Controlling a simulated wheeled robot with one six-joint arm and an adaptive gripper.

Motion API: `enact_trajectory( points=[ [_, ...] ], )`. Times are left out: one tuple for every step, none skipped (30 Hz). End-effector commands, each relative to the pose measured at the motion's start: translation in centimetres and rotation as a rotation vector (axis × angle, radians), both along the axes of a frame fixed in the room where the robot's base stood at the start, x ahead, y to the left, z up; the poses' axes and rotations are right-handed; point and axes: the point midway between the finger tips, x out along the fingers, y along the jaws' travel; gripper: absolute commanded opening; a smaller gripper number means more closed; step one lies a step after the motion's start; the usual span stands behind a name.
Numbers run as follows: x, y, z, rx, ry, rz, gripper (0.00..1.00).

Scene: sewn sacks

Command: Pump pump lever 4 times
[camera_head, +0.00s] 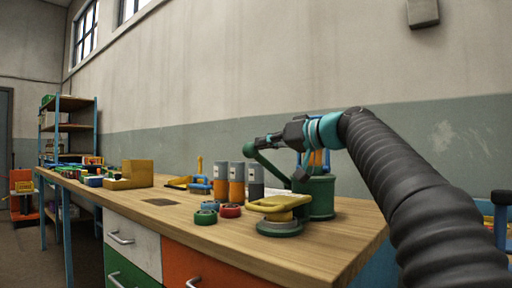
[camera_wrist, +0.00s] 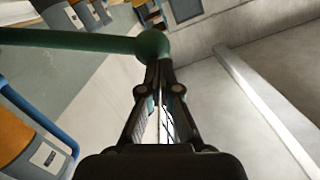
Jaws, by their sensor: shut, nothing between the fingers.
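The pump (camera_head: 318,196) is a dark green cylinder near the right end of the workbench. Its green lever (camera_head: 270,166) slants up and left to a round knob; in the wrist view the lever (camera_wrist: 70,39) comes in from the left and ends in the green knob (camera_wrist: 152,46). My gripper (camera_head: 256,142) is shut and empty, its tips right at the knob. In the wrist view the fingertips (camera_wrist: 159,70) meet just below the knob; I cannot tell if they touch it. My arm hides part of the pump's far side.
A yellow-topped piece on a round green base (camera_head: 279,228) stands in front of the pump. Several labelled cylinders (camera_head: 237,183) and small red and green rings (camera_head: 230,211) are left of it. A yellow box (camera_head: 139,173) stands farther left on the wooden workbench (camera_head: 166,222).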

Motion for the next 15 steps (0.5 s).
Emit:
enact_trajectory(
  points=[
    [-0.6,-0.9,0.0,0.000,-0.003,-0.005,0.00],
    [-0.9,-1.4,0.1,0.000,-0.003,-0.006,0.00],
    [-1.3,-2.0,0.2,0.000,-0.003,-0.006,0.00],
    [-1.7,-2.5,0.3,0.001,-0.004,-0.005,0.00],
    [-2.1,-2.9,0.4,0.001,-0.004,-0.005,0.00],
    [-2.5,-3.5,0.5,0.001,-0.004,-0.005,0.00],
    [-2.7,-4.0,0.6,0.001,-0.004,-0.006,0.00],
    [-3.0,-4.3,0.7,0.001,-0.004,-0.005,0.00],
    [-3.4,-4.8,0.8,0.001,-0.004,-0.004,0.00],
    [-3.7,-5.1,0.8,0.002,-0.005,-0.005,0.00],
    [-3.9,-5.4,0.9,0.002,-0.005,-0.005,0.00],
    [-4.1,-5.6,0.9,0.001,-0.004,-0.002,0.00],
    [-4.3,-5.8,1.0,0.001,-0.004,-0.002,0.00],
    [-4.4,-6.0,1.0,0.001,-0.004,-0.002,0.00],
    [-4.5,-6.2,1.1,0.002,-0.004,-0.002,0.00]
  ],
)
